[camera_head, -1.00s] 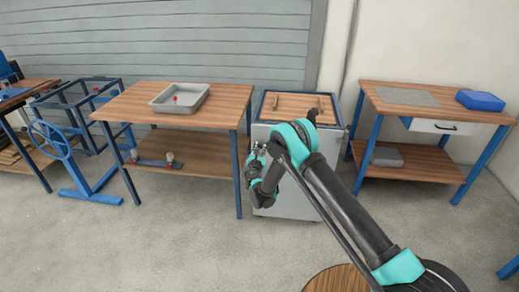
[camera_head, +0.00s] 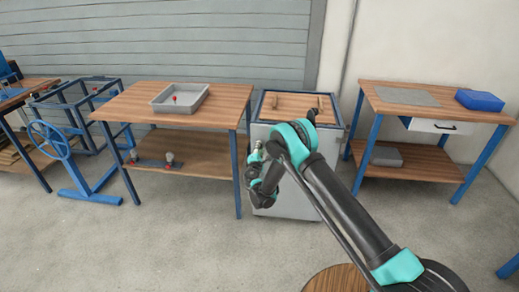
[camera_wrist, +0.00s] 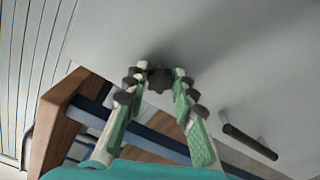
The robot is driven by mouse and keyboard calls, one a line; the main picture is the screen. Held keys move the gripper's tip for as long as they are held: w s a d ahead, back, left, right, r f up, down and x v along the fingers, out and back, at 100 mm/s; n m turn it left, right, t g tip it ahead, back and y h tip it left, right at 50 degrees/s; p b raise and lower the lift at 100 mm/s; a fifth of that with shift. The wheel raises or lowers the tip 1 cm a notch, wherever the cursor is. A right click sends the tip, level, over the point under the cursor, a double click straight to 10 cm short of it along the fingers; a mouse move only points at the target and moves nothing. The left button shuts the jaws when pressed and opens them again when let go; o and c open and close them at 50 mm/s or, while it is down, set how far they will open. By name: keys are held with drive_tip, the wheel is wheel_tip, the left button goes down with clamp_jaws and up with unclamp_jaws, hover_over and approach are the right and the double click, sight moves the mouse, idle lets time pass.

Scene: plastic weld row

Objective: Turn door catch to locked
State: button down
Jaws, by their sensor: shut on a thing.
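The door catch is a dark, lobed knob (camera_wrist: 160,79) on the pale grey cabinet door (camera_wrist: 215,50) in the wrist view. My gripper (camera_wrist: 158,77) is shut on the knob, with one fingertip on either side of it. In the head view, my gripper (camera_head: 256,150) is at the front left of the grey cabinet (camera_head: 292,203), and my arm covers part of the door. The knob cannot be made out there. No locked or unlocked marking is readable.
A dark bar handle (camera_wrist: 248,142) is on the door, right of the knob in the wrist view. A wooden workbench (camera_head: 130,105) stands close left of the cabinet. Another bench (camera_head: 365,88) stands to the right. Open floor (camera_head: 190,245) lies in front.

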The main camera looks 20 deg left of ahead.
drive_tip(key=shift+m, duration=0.9)
drive_tip(key=c, duration=1.2)
unclamp_jaws()
drive_tip(key=shift+v, duration=3.75)
